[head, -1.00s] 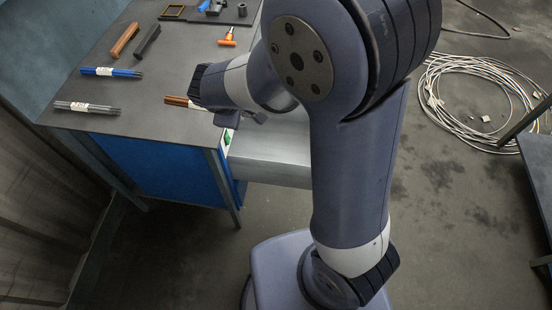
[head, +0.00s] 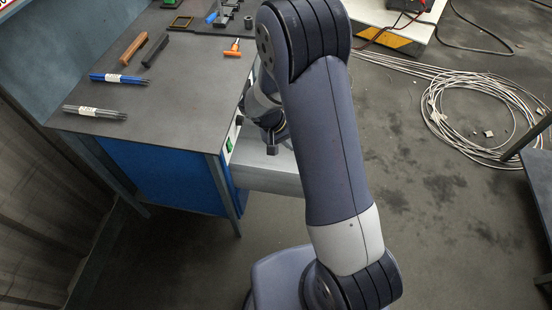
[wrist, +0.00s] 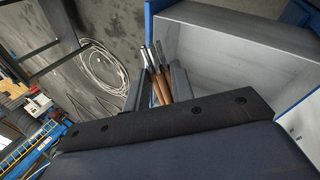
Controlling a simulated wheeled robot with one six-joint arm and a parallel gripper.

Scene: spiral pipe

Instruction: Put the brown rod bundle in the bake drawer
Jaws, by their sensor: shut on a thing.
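The brown rod bundle (wrist: 160,90) shows in the wrist view as several brown rods with grey ends. My gripper (wrist: 157,84) is shut on it, with one dark finger on each side. In the head view my gripper (head: 272,148) is at or above the open drawer beside the bench, and the bundle is hidden there. The bake drawer (head: 265,181) is a grey metal box pulled out from the blue cabinet. In the wrist view its empty-looking interior (wrist: 225,60) lies right of the rods. The exact height of the bundle over the drawer cannot be told.
On the workbench (head: 180,100) lie a blue rod bundle (head: 119,79), a grey rod bundle (head: 95,112), a brown bar (head: 134,48), a dark bar (head: 155,50) and an orange-handled tool (head: 233,48). Coiled cables (head: 480,110) lie on the floor at right.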

